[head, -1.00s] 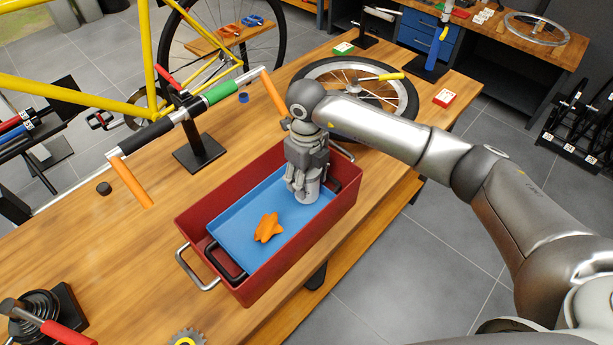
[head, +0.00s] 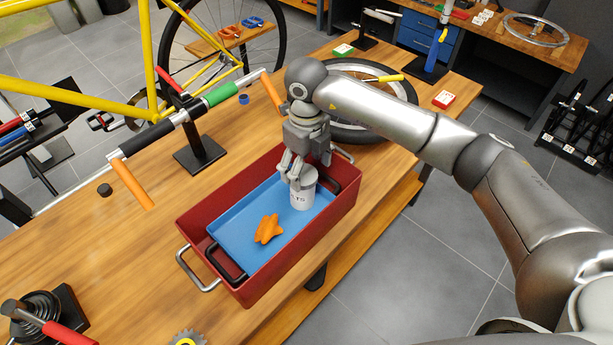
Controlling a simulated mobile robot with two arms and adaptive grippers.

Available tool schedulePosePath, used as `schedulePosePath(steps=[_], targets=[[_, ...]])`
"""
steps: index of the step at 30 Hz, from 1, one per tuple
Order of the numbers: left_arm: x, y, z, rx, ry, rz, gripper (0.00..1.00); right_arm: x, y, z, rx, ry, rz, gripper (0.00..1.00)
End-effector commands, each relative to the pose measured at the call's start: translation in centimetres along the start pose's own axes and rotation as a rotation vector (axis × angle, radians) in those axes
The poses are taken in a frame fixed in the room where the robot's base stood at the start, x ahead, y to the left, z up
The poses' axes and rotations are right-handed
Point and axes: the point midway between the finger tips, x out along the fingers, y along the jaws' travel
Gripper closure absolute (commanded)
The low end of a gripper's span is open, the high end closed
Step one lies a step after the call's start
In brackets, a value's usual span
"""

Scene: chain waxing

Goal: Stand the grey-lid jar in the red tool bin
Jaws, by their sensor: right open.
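The grey-lid jar (head: 302,196) stands upright on the blue floor or tray inside the red tool bin (head: 268,287), near the bin's far right end. Its pale side shows dark lettering, partly "TS". My right gripper (head: 291,179) is open just above and left of the jar, its fingers close to the lid. I cannot tell whether a finger still touches the lid. My left gripper is not in view.
An orange crumpled cloth (head: 268,229) lies on the blue surface (head: 236,224) in the bin. A bike wheel (head: 390,125) lies behind my right arm.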

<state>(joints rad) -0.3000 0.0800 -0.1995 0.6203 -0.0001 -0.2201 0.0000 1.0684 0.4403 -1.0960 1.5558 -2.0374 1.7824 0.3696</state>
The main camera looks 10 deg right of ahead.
Motion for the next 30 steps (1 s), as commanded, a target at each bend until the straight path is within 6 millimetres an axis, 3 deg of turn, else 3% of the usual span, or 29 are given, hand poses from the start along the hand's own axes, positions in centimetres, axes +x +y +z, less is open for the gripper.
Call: schedulePosePath(steps=[6, 12, 18, 30], targets=[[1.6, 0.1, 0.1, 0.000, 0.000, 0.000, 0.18, -4.8, -0.1, 0.1, 0.000, -0.004, -0.003, 0.25], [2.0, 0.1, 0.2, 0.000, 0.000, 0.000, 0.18, -7.6, 0.0, 0.0, 0.000, 0.000, -0.001, 0.25], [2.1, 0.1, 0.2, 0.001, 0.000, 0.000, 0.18, -8.5, 0.0, 0.0, 0.000, 0.002, 0.001, 0.25], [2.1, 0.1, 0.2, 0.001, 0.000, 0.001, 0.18, -8.5, 0.0, 0.0, 0.000, 0.002, 0.001, 0.25]])
